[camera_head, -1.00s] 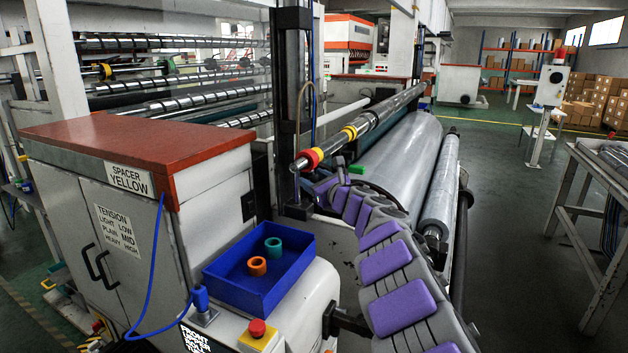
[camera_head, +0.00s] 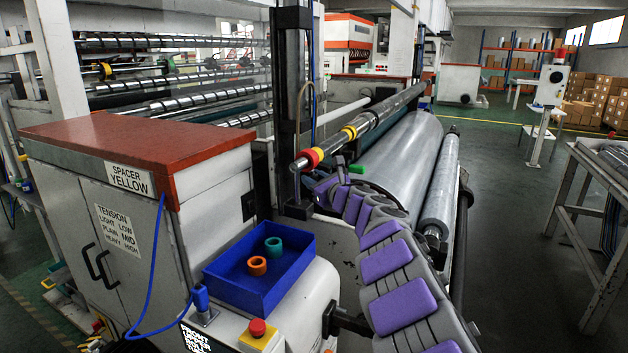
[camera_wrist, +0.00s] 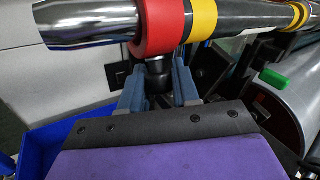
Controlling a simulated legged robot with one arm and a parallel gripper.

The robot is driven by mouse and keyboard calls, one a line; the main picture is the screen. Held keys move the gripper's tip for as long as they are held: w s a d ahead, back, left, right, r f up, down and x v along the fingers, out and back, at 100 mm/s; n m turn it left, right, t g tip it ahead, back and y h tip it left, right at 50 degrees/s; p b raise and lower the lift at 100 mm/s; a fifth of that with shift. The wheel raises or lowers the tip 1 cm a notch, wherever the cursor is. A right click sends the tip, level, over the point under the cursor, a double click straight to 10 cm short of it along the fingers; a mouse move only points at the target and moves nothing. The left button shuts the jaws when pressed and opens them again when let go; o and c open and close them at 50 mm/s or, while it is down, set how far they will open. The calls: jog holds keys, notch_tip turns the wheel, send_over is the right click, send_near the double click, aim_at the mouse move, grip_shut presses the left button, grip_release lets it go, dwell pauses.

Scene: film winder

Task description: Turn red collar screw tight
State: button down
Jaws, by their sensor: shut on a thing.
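The red collar (camera_head: 312,157) sits around the metal shaft near its free end. It also shows in the wrist view (camera_wrist: 158,27), with a yellow ring (camera_wrist: 202,18) against its right side. A dark screw knob (camera_wrist: 157,75) hangs beneath the red collar. My gripper (camera_wrist: 160,88) is below the collar, its two blue-grey fingers shut on the knob from both sides. In the head view my purple-padded arm reaches up to the shaft end, and the grip itself is hard to make out there.
A blue tray (camera_head: 262,270) with an orange ring (camera_head: 257,266) and a teal ring (camera_head: 273,246) stands left of my arm. A cabinet (camera_head: 110,200) labelled SPACER YELLOW is further left. A green block (camera_wrist: 273,78) is to the right.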

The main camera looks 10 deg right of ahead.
jog(key=shift+r+n+g+y+p, duration=0.2)
jog(key=shift+n+g+y+p, duration=0.15)
jog(key=shift+y+p, duration=0.6)
jog(key=n+g+y+p, duration=0.1)
jog(key=g+y+p, duration=0.1)
jog(key=p, duration=0.4)
jog(key=shift+r, duration=0.2)
jog(key=g+y+p, duration=0.1)
jog(key=g+p, duration=0.1)
jog(key=p, duration=0.2)
jog(key=shift+f+n+y, duration=0.1)
jog(key=shift+n+y, duration=0.25)
jog(key=shift+f+n+g+y+p, duration=0.35)
jog(key=shift+g+y+p, duration=0.35)
jog(key=shift+p, duration=0.45)
jog(key=shift+r+g+p, duration=0.15)
jog(key=shift+g+p, duration=0.2)
jog(key=shift+n+g+y+p, duration=0.85)
jog(key=shift+g+p, duration=0.35)
jog(key=shift+p, duration=0.4)
jog(key=c, duration=0.9)
grip_release()
jog(key=shift+w+d, duration=0.1)
